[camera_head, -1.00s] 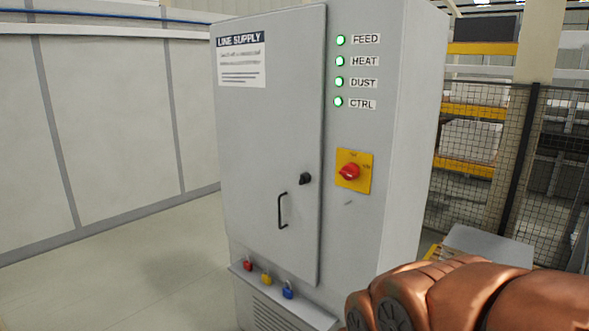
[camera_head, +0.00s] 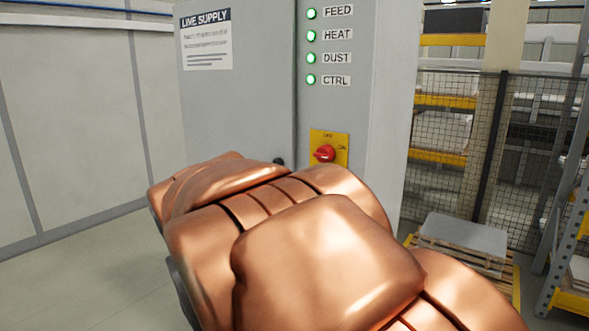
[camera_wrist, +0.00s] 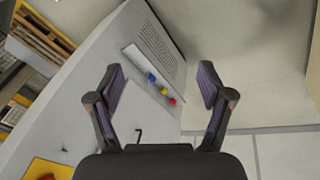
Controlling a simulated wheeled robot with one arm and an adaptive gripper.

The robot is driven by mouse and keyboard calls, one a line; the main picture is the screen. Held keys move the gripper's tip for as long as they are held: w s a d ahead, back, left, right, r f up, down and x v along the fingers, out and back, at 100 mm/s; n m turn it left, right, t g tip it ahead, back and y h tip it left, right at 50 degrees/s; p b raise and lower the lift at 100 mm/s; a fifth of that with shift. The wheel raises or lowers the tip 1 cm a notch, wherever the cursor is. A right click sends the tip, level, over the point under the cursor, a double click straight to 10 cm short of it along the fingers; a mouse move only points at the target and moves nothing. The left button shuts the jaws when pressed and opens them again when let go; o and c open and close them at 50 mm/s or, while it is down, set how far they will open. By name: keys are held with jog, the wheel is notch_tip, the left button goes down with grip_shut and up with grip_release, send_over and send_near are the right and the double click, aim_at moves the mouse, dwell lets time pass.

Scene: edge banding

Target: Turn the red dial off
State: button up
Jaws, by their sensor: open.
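The red dial (camera_head: 325,154) sits on a yellow plate (camera_head: 318,138) on the front of the grey cabinet, below the indicator lights. The plate's labels look like OFF at the top and ON at the right. The dial's exact pointing is too small to read surely. In the wrist view the yellow plate (camera_wrist: 40,166) shows at the bottom left corner, with the dial mostly cut off. My gripper (camera_wrist: 160,75) is open and empty, with the plate off to its left side. In the head view my copper-coloured arm hides the gripper and lower cabinet.
Green lights (camera_head: 311,58) marked FEED, HEAT, DUST and CTRL are lit. The cabinet's door handle (camera_wrist: 138,135) and coloured padlocks (camera_wrist: 163,90) on a ledge show between my fingers. A mesh fence (camera_head: 440,135) and a loaded pallet (camera_head: 462,236) stand right.

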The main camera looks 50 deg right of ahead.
jog(key=w+d+r+m+h+b, duration=0.3)
jog(key=w+d+r+b, duration=0.1)
jog(key=d, duration=0.6)
jog(key=w+d+r+m+h+b, duration=0.3)
jog(key=w+d+m+h+b, duration=0.15)
jog(key=d, duration=0.55)
jog(key=m+h+b, duration=0.4)
jog(key=h+b, duration=0.3)
jog(key=b, duration=0.4)
send_near(320, 155)
jog(key=d, duration=0.3)
jog(key=shift+w+d+p, duration=0.1)
jog(key=shift+d+p, duration=0.25)
jog(key=shift+d, duration=1.65)
jog(key=shift+w+d+p, duration=0.15)
jog(key=shift+d+p, duration=0.15)
jog(key=shift+d, duration=1.75)
jog(key=c, duration=1.2)
jog(key=shift+o, duration=0.2)
